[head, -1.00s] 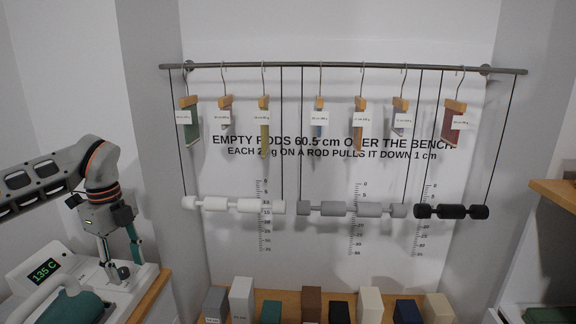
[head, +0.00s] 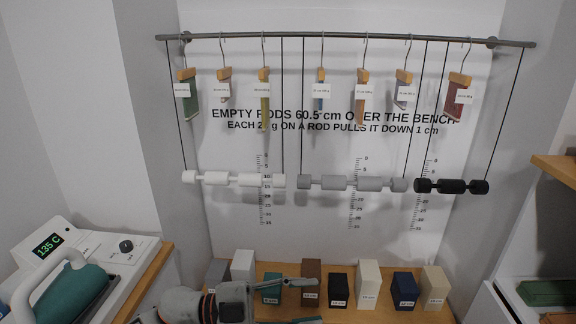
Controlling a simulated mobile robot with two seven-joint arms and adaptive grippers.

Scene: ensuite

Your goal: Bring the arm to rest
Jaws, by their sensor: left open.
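My left gripper (head: 318,302) is low in the head view, at the bottom centre, with its arm coming in from the bottom edge. Most of the arm is out of frame. My right gripper is not in view.
Several labelled blocks, such as a brown one (head: 311,272), stand along the bench. White (head: 216,178), grey (head: 336,183) and black rods (head: 450,186) hang above. A steam-iron-like teal device (head: 72,296) sits at left. A wooden shelf (head: 556,169) juts in at right.

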